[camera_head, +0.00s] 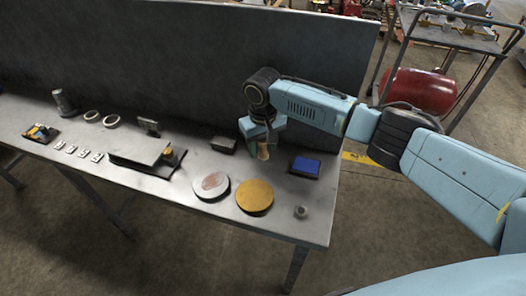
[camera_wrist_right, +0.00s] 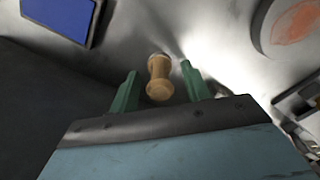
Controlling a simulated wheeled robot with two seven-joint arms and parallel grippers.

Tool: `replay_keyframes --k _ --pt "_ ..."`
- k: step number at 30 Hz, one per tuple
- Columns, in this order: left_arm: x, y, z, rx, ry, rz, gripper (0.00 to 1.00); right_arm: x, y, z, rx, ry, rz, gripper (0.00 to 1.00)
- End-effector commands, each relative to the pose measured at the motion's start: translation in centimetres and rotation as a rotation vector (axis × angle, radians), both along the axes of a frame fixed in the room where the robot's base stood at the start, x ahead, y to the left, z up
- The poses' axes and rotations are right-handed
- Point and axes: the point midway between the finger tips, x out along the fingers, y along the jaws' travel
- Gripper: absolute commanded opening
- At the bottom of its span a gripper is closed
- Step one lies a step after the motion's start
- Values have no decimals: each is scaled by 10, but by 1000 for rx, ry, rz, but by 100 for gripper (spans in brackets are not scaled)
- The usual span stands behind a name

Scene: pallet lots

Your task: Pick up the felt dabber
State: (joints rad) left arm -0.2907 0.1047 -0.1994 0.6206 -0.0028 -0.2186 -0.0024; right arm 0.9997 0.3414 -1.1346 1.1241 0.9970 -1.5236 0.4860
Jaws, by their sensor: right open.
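The felt dabber (camera_wrist_right: 159,78) is a small light-wood piece with a narrowed waist. In the right wrist view it lies between the two green fingers of my right gripper (camera_wrist_right: 160,88), with a gap showing on each side. In the head view the dabber (camera_head: 263,151) shows just under my right gripper (camera_head: 262,146), which points down at the right part of the table. The right gripper is open around the dabber. Whether the dabber touches the table is hard to tell. My left gripper is not in view.
On the table (camera_head: 150,185), a blue pad (camera_head: 304,166) lies right of the gripper, a dark block (camera_head: 223,145) left. A yellow disc (camera_head: 254,196), a pale disc with a reddish patch (camera_head: 211,186) and a small grey cup (camera_head: 300,212) are in front. A dark panel (camera_head: 180,60) stands behind.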

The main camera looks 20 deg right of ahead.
Motion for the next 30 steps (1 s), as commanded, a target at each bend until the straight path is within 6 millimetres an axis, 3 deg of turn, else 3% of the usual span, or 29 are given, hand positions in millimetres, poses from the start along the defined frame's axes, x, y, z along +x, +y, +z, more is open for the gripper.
replay_keyframes --k 7,17,30 --pt "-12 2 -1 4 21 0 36 0 0 -1 0 0 1 45" --pt "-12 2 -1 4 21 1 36 0 0 0 0 0 1 2" --pt "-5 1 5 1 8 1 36 -4 3 10 1 0 2 1"
